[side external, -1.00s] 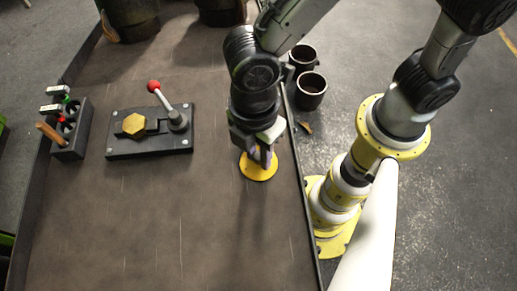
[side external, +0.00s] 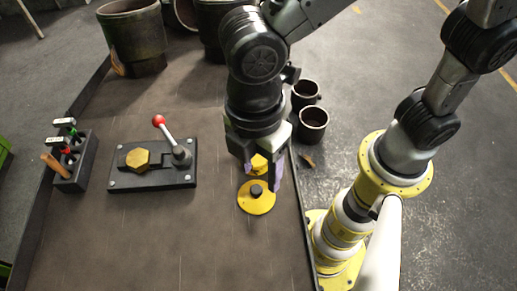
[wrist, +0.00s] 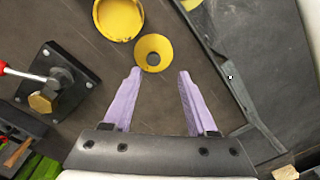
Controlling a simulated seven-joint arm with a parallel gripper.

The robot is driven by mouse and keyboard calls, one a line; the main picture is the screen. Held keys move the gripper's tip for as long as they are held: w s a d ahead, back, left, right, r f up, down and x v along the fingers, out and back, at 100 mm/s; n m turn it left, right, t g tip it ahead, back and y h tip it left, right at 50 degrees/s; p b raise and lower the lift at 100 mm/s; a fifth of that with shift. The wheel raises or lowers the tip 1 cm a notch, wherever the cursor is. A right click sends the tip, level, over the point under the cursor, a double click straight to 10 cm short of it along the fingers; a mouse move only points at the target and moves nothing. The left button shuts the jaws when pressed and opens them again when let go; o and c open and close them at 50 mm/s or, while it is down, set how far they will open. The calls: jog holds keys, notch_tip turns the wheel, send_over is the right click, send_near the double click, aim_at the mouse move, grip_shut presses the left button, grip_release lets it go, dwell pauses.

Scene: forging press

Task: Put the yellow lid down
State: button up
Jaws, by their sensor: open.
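The yellow lid (side external: 257,203) is a flat disc with a dark knob in its middle. It lies flat on the dark table, and it also shows in the wrist view (wrist: 140,58). My gripper (side external: 262,178) is open and empty, above the lid. In the wrist view my gripper (wrist: 160,73) has its two purple fingers wide apart, with the lid just beyond the tips and nothing between them. A yellow round container (wrist: 118,18) stands beside the lid; in the side view it is mostly hidden behind my gripper.
A black plate with a red-knobbed lever (side external: 158,121) and a brass hex piece (side external: 137,159) sits to the left. A dark tool rack (side external: 77,170) stands at the left edge. Large metal pots (side external: 135,38) stand at the back. The front of the table is clear.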

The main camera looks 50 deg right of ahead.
aim_at(259, 189)
jog(key=r, duration=0.5)
jog(key=shift+w+d, duration=0.1)
jog(key=shift+w, duration=0.1)
jog(key=w+d+r+m+t+y, duration=0.15)
jog(key=d+m, duration=0.25)
jog(key=d, duration=0.4)
jog(key=w+d+r+m+t, duration=0.1)
jog(key=w+d+r+m, duration=0.1)
jog(key=d+m, duration=0.35)
jog(key=s+d+f+m+t+h, duration=0.1)
jog(key=s+d+m+t, duration=0.2)
jog(key=d, duration=1.1)
jog(key=s+m, duration=0.2)
jog(key=m, duration=0.3)
jog(key=shift+f+t, duration=0.2)
jog(key=shift+t, duration=0.15)
